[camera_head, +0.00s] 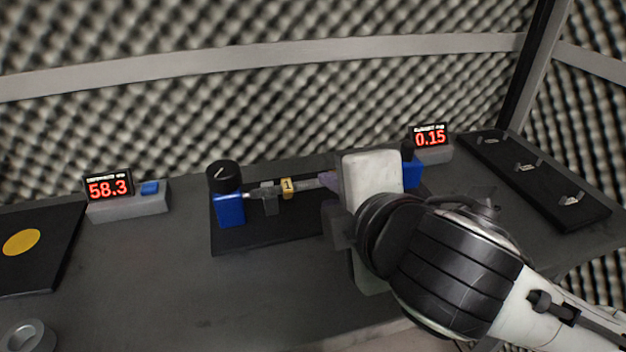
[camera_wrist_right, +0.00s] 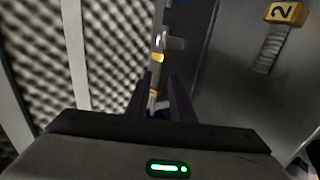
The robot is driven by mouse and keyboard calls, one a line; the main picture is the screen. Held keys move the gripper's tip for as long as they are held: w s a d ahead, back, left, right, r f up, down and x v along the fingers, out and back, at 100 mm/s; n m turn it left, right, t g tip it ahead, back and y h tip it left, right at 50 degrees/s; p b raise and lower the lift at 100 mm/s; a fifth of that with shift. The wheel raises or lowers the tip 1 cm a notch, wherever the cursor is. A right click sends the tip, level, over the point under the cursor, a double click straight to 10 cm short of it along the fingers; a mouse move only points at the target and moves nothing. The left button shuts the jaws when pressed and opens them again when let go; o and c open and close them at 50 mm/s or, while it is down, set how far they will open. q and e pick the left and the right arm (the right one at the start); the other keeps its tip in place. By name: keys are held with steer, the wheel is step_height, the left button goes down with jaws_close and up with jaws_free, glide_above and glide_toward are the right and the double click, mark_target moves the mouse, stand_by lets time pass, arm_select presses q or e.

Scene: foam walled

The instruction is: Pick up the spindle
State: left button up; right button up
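The spindle (camera_head: 312,183) is a thin metallic rod lying level over a dark base plate (camera_head: 290,236), between a blue block (camera_head: 229,209) with a black knob and another blue block (camera_head: 412,172). A yellow tag marked 1 (camera_head: 287,188) is beside it. My right gripper (camera_head: 340,185) is at the spindle's right part and hides much of it. In the right wrist view, the spindle (camera_wrist_right: 158,72) runs away between the dark fingers (camera_wrist_right: 160,92), which look parted around it; contact cannot be made out. My left gripper is not in view.
Displays read 58.3 (camera_head: 108,188) at left and 0.15 (camera_head: 430,136) at right. A dark tray with small metal parts (camera_head: 535,180) is at far right. A mat with a yellow disc (camera_head: 21,243) and a grey ring (camera_head: 25,336) are at left. A yellow tag marked 2 (camera_wrist_right: 285,13) shows in the wrist view.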

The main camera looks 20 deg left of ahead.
mark_target(311, 184)
steer(key=b+x, duration=0.1)
steer(key=x, duration=0.5)
steer(key=shift+w, duration=0.2)
steer(key=shift+r, duration=0.15)
jaws_close()
